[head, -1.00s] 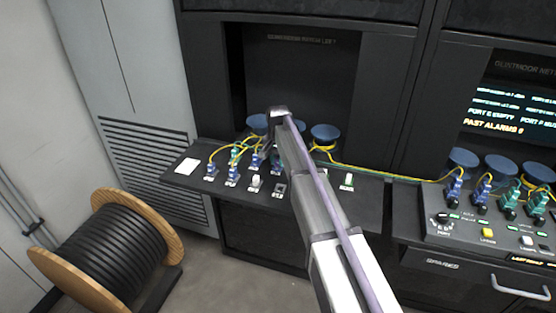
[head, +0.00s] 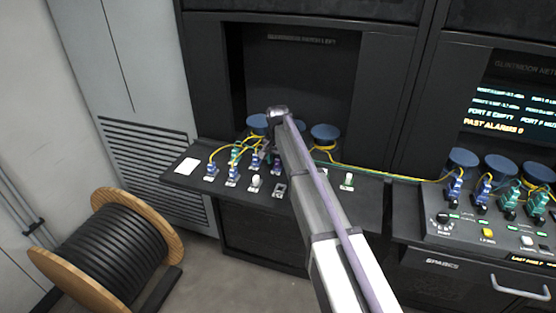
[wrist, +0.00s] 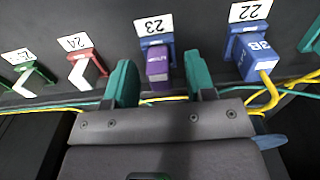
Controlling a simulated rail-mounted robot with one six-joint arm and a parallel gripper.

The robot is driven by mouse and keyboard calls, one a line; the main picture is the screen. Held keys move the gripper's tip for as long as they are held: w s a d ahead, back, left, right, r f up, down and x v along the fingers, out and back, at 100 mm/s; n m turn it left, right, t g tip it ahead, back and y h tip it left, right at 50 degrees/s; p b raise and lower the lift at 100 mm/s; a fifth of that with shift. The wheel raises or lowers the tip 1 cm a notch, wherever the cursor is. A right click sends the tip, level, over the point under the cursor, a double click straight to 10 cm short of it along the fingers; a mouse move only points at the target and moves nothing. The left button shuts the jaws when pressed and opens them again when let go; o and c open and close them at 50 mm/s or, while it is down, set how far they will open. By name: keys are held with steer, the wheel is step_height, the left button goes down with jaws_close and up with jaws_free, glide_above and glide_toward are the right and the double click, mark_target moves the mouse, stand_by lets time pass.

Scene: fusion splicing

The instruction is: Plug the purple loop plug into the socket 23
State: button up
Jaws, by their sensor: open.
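In the wrist view the purple loop plug (wrist: 158,64) sits at the blue socket 23 (wrist: 154,42), under the white label "23" (wrist: 153,24). It looks lined up with the socket and inserted, though its exact depth cannot be told. My gripper (wrist: 162,82) is open, with one teal finger on each side of the plug and visible gaps between.
A blue plug with a yellow cable (wrist: 256,62) fills socket 22, close to the right finger. Socket 24 (wrist: 85,68) is red with a white piece in it. Yellow and teal cables cross behind the fingers. A cable reel (head: 105,250) stands on the floor at left.

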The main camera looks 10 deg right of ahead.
step_height(320, 180, up, 10)
steer(key=p, duration=0.9)
steer(key=shift+r, duration=0.15)
